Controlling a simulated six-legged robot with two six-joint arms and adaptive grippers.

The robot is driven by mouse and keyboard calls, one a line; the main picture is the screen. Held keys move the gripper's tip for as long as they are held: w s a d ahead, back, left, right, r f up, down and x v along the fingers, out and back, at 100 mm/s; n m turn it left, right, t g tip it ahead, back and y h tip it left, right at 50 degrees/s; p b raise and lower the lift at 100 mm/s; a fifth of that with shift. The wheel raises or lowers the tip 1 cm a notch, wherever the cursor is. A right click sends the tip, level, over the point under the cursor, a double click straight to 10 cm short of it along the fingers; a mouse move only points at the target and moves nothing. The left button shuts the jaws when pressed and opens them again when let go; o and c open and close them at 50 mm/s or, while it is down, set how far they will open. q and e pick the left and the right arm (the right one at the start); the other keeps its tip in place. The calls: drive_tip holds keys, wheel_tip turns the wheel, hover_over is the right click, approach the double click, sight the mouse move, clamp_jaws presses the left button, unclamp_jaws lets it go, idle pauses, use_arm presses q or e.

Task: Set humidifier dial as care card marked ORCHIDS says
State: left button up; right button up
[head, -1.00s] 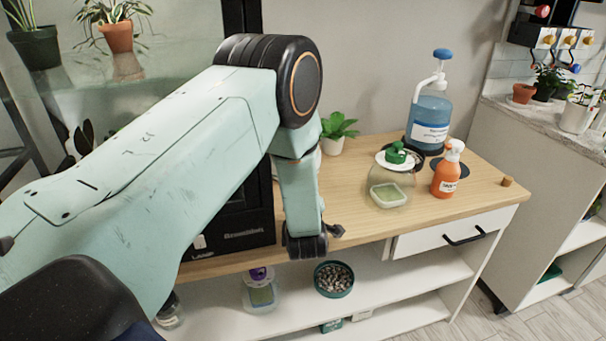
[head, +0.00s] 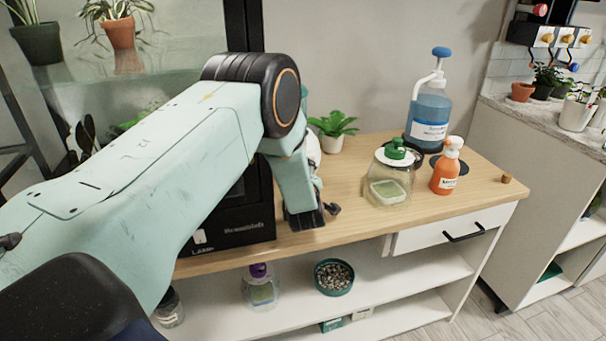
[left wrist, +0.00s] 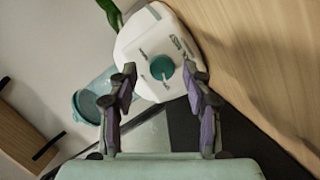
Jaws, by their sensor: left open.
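The white humidifier (left wrist: 143,37) fills the upper middle of the left wrist view, with a round teal dial (left wrist: 162,67) on its face and small dark print around it, too small to read. In the head view a white edge of it (head: 313,150) shows behind my left arm; the rest is hidden. My left gripper (left wrist: 160,76) is open, its two fingers on either side of the dial in the picture; I see no clear contact. In the head view the arm hides most of the gripper. No card marked ORCHIDS is readable. My right gripper is out of view.
On the wooden table (head: 349,221) stand a small green plant (head: 333,127), a green-capped jar (head: 388,175), an orange spray bottle (head: 446,170) and a blue pump bottle (head: 429,115). A bowl of pebbles (head: 333,277) sits on the shelf below. The table's front middle is clear.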

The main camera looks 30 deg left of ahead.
use_arm(q)
drive_tip(key=shift+w+a+f, duration=0.25)
drive_tip(key=shift+w+f, duration=0.05)
drive_tip(key=shift+f, duration=0.05)
drive_tip(key=shift+c, duration=0.5)
drive_tip(key=shift+d, duration=0.1)
drive_tip(key=shift+c, duration=0.9)
drive_tip(key=shift+s+d+r, duration=0.15)
drive_tip(key=shift+s+r, duration=0.1)
drive_tip(key=shift+r, duration=0.1)
drive_tip(key=c, duration=0.3)
drive_tip(key=shift+w, duration=0.1)
clamp_jaws()
